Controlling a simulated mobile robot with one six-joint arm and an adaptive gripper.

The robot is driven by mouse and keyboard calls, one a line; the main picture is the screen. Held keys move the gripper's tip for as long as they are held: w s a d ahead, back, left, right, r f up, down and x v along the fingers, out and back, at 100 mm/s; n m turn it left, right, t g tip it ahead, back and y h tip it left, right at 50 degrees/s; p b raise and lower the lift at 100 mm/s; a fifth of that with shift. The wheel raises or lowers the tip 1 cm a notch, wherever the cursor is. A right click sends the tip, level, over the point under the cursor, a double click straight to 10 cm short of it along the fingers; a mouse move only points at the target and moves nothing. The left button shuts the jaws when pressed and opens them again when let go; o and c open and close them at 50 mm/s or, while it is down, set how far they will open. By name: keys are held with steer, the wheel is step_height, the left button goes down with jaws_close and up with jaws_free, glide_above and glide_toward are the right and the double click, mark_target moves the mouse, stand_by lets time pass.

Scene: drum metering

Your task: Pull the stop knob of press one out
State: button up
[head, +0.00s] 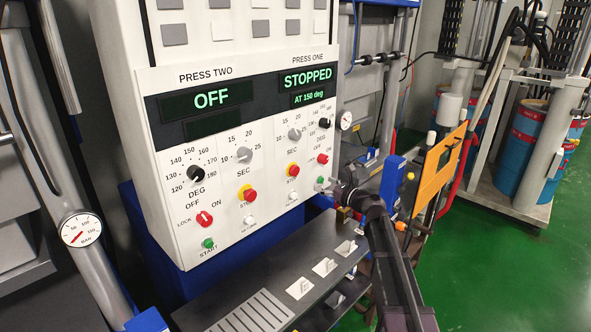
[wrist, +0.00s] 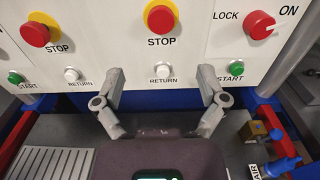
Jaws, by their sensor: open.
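The stop knob of press one is a red mushroom knob on a yellow collar (head: 292,170), on the white control panel's lower part. In the wrist view the knob (wrist: 160,18) is at top centre, above the label STOP. My gripper (wrist: 161,80) is open and empty, its two fingers spread either side of the white RETURN button (wrist: 163,72), below the knob in the picture. In the head view my gripper (head: 328,188) is at the panel's lower right, right of the knob. The press one display (head: 306,77) reads STOPPED, AT 150 deg.
Press two's similar stop knob (wrist: 36,32) is left of press one's. The red LOCK/ON switch (wrist: 259,25) and green START button (wrist: 236,68) are close by my right finger. A dark shelf (head: 262,300) juts out below the panel.

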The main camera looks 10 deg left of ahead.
mark_target(296, 171)
steer(key=shift+w, duration=0.1)
stand_by(0.3)
steer(key=x, duration=1.3)
steer(key=shift+w+a, duration=0.2)
steer(key=shift+a, duration=0.1)
